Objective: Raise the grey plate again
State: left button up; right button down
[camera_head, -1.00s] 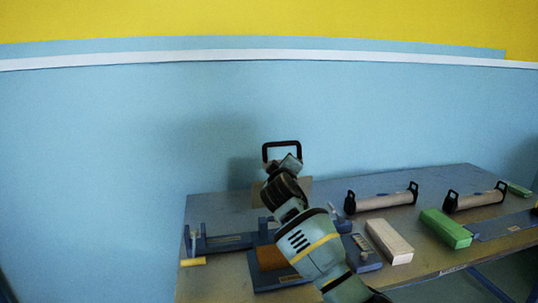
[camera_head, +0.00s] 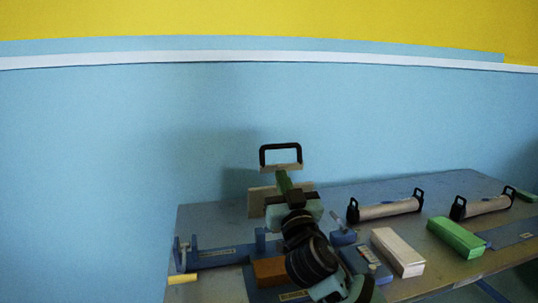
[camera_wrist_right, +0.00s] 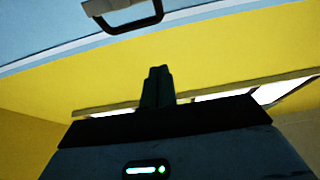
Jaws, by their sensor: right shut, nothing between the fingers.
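A black handle (camera_head: 280,153) stands upright on a narrow grey-tan plate (camera_head: 286,167), seen high above the back of the table. In the right wrist view the same handle (camera_wrist_right: 130,22) and the plate's edge (camera_wrist_right: 105,6) are at the top, apart from the fingertips. My right gripper (camera_head: 281,174) points upward just below the plate in the head view. Its fingers (camera_wrist_right: 157,70) are together and empty. Whether they touch the plate cannot be told from the head view. A tan board (camera_head: 256,203) is partly hidden behind my right wrist. My left gripper is not in view.
The table (camera_head: 220,213) holds a blue fixture (camera_head: 225,257) with a yellow handle (camera_head: 182,279), a brown block (camera_head: 269,272), a white block (camera_head: 398,251), a green block (camera_head: 456,237) and two rolls (camera_head: 390,209) (camera_head: 485,206) with black end brackets. The wall behind is clear.

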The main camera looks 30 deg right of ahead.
jog(key=p+x, duration=0.1)
jog(key=x, duration=0.8)
send_over(268, 169)
jog(key=s, duration=0.2)
jog(key=shift+w+a+f, duration=0.15)
jog(key=shift+a+f, duration=0.15)
jog(key=shift+f, duration=0.2)
jog(key=shift+w+d+r+g+p, duration=0.15)
jog(key=shift+w+r+p, duration=0.05)
jog(key=shift+w, duration=0.25)
jog(key=shift+w+d+r+g+p, duration=0.15)
jog(key=shift+w+r+g, duration=0.05)
jog(key=shift+w, duration=0.3)
jog(key=shift+w+d+r+g+p, duration=0.15)
jog(key=shift+w+r+p, duration=0.05)
jog(key=shift+w, duration=0.25)
